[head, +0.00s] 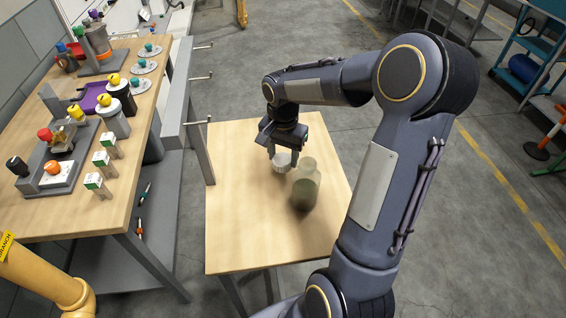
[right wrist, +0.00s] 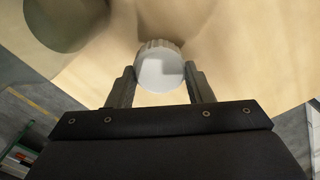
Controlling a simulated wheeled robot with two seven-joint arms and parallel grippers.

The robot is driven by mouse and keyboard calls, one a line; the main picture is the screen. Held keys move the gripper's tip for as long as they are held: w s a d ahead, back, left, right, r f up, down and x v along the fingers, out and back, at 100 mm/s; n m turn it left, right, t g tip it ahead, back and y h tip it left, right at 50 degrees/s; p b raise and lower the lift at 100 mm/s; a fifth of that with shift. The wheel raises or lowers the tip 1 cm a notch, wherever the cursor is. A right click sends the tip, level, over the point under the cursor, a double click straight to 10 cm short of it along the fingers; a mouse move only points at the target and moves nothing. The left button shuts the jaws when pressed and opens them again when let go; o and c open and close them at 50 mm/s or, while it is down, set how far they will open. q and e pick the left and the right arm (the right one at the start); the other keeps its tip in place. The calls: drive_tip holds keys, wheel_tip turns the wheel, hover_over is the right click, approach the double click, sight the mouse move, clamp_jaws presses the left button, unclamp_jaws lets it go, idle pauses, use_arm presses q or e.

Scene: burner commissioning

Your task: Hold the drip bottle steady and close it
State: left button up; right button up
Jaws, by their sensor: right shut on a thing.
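The drip bottle (head: 305,188) is a translucent, dark greenish bottle that stands upright on the small wooden table (head: 235,225). My right gripper (head: 283,157) is shut on a white ribbed cap (head: 281,167), beside the bottle's neck and to its left in the head view. In the right wrist view the cap (right wrist: 160,68) sits between the two fingertips (right wrist: 158,78). The bottle (right wrist: 65,20) shows dark and blurred at the upper left there, apart from the cap. My left gripper is not in view.
A workbench (head: 130,215) at left carries several jars, knobs and fittings. A grey rail frame (head: 196,150) stands between the bench and the small table. The small table's front and left surface is bare. Shelving and a blue cart (head: 525,65) stand at the far right.

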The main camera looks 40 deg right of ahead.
sight(283, 158)
wheel_tip(283, 158, up, 7)
drive_tip(key=shift+f, duration=0.1)
idle(0.4)
